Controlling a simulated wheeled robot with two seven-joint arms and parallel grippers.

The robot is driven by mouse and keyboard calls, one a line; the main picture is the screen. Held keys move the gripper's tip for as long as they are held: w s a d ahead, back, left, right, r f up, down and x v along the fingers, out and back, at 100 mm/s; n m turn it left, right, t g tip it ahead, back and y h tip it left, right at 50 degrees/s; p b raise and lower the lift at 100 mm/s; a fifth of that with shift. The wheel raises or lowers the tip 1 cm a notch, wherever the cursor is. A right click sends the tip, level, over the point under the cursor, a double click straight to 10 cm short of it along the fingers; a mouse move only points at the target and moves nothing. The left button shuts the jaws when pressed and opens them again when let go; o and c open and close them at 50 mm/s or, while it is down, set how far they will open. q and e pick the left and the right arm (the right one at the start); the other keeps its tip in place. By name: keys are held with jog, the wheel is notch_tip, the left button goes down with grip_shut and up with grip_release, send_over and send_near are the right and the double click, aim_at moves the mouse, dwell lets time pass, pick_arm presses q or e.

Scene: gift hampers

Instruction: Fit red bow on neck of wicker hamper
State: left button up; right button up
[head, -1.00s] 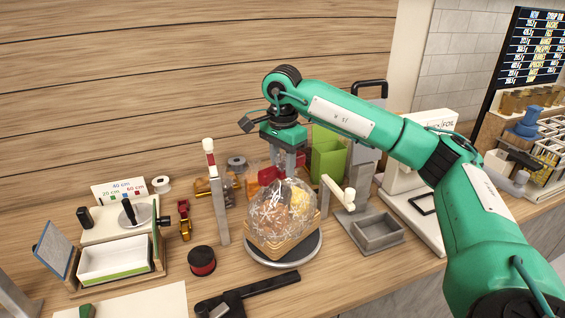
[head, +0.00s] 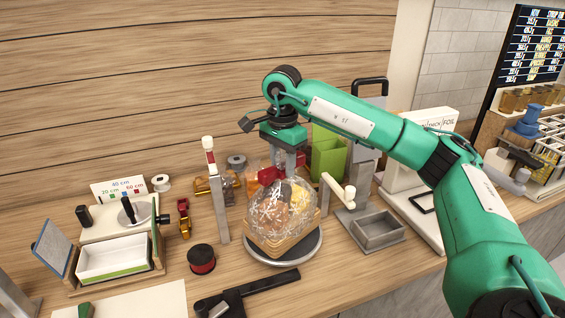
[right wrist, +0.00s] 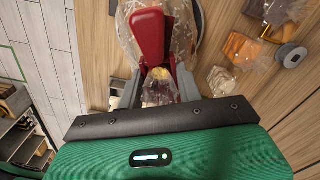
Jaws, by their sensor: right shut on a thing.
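The wicker hamper (head: 282,246) stands on a round dark turntable (head: 300,255), wrapped in clear film (head: 285,208) over its colourful contents. The red bow (head: 267,175) shows at the top of the wrap, at my right gripper (head: 287,168). My right gripper points down over the hamper and is shut on the bow. In the right wrist view the red bow (right wrist: 148,36) lies at the fingertips, with the clear film beneath it. The neck of the wrap is mostly hidden by the bow and fingers. My left gripper is not in view.
An upright post with a red-and-white top (head: 215,195) stands close left of the hamper, and a grey stand with a white knob (head: 338,195) close right. A red-black roll (head: 201,259) and a black tool (head: 250,292) lie in front. A green box (head: 328,155) stands behind.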

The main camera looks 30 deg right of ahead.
jog(key=shift+f, duration=0.1)
dwell(0.3)
jog(key=o, duration=1.2)
jog(key=shift+r+p, duration=2.1)
jog(key=shift+r, duration=1.45)
